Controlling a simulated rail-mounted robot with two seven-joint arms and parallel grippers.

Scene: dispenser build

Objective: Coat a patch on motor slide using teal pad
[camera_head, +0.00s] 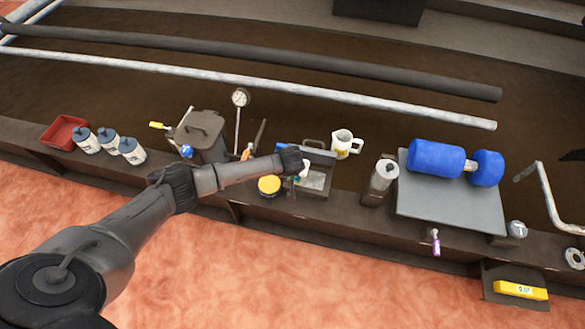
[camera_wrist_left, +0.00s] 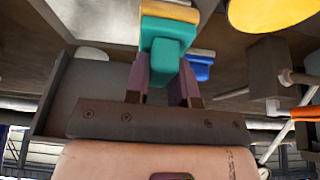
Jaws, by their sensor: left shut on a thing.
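My left arm comes in from the left in the head view, and its gripper (camera_head: 298,172) is over the open grey box (camera_head: 315,181). In the left wrist view the left gripper (camera_wrist_left: 163,88) is shut on the teal pad (camera_wrist_left: 165,48), between its two purple-brown fingers. In the head view the pad is too small and covered to make out clearly. The grey plate (camera_head: 475,213), seemingly the motor slide, lies well to the right of the gripper, with a blue motor (camera_head: 436,159) on it. My right gripper is not in view.
A yellow-topped jar (camera_head: 269,186) stands beside the gripper, left of the box. A white mug (camera_head: 344,144) stands behind, and a metal canister (camera_head: 383,175) stands between box and plate. A bin (camera_head: 205,135), white bottles (camera_head: 86,141) and a red tray (camera_head: 62,133) are left.

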